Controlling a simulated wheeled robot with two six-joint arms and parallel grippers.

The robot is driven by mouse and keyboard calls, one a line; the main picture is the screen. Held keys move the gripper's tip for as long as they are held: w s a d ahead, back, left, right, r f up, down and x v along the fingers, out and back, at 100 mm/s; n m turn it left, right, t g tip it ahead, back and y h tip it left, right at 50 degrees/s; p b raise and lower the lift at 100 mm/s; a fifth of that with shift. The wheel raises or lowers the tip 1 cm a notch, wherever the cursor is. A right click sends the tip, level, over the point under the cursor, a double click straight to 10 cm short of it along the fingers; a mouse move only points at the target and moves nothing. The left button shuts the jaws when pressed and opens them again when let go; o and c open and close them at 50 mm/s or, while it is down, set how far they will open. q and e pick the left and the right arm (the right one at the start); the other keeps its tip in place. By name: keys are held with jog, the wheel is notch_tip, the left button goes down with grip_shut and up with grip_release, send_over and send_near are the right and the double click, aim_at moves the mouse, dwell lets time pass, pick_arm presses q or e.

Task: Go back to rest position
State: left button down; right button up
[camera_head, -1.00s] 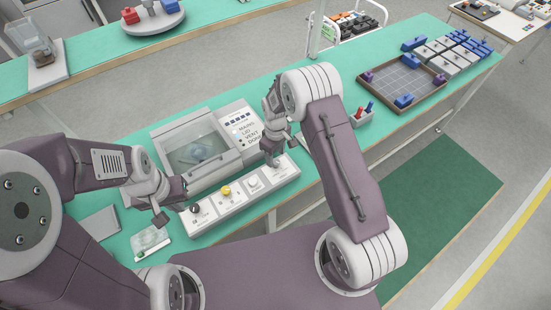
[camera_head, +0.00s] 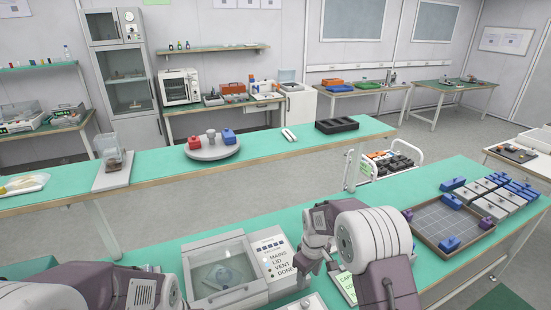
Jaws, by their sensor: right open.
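My right gripper (camera_head: 318,268) is open and empty. It hangs over the right side of the lidded machine (camera_head: 225,268) on the near green bench. The machine has a clear lid and a printed panel (camera_head: 274,260) reading MAINS, LID, VENT, DONE. My left arm shows at the lower left, and its gripper is below the picture edge. The control strip in front of the machine is mostly cut off at the bottom.
A tray with a grid (camera_head: 455,225) and blue and purple blocks lies to the right on the bench. A round stand (camera_head: 212,150) with red, grey and blue pieces is on the bench behind. A cart (camera_head: 385,165) stands between the benches.

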jog(key=s+d+r+m+t, duration=0.1)
jog(key=s+d+r+m, duration=0.25)
jog(key=s+r, duration=0.5)
jog(key=s+d+f+m, duration=0.1)
jog(key=s+f+m, duration=0.2)
jog(key=s, duration=0.8)
jog(key=shift+f+m, duration=0.15)
jog(key=shift+m, duration=0.7)
pick_arm(q)
jog(key=shift+s, duration=0.15)
pick_arm(e)
jog(key=shift+s+d, duration=0.1)
jog(key=shift+s, duration=0.15)
jog(key=shift+w, duration=0.15)
